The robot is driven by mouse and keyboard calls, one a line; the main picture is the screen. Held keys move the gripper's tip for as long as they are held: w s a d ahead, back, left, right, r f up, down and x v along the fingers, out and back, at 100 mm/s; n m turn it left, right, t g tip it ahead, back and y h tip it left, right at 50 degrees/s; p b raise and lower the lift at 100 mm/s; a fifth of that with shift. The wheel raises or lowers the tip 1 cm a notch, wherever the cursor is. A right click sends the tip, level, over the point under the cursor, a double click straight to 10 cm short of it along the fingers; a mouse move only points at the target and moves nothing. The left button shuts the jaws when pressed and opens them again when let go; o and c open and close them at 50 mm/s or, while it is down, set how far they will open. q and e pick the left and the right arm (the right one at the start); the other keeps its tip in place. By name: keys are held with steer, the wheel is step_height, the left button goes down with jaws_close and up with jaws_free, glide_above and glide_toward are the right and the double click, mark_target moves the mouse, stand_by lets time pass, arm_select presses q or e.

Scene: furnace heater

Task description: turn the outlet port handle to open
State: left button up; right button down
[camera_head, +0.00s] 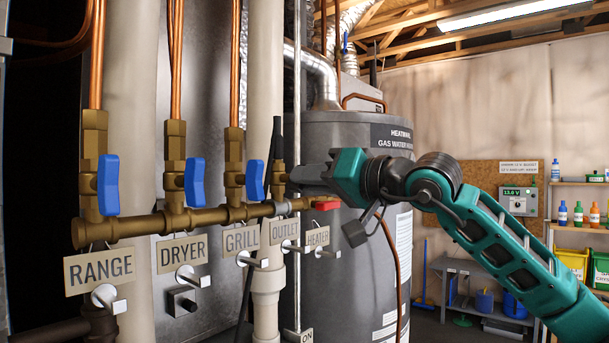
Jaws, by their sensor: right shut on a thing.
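The brass gas manifold (150,224) runs across the left half of the head view. The OUTLET tag (283,230) hangs below a small brass valve (279,181) near the manifold's right end. My right gripper (292,178) reaches in from the right at this valve, its fingers pointing left. It is shut on what I take to be the outlet port handle, which its fingers hide; the handle's angle cannot be told. My left gripper is not in view.
Blue handles stand upright at RANGE (108,185), DRYER (194,183) and GRILL (254,180). A red handle (326,203) lies just below my right gripper, above the HEATER tag (317,237). The grey water heater (345,270) stands close behind. A shelf with bottles is far right.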

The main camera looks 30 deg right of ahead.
steer(key=shift+n, duration=1.1)
steer(key=n+p, duration=0.2)
steer(key=n, duration=0.2)
steer(key=c, duration=1)
jaws_free()
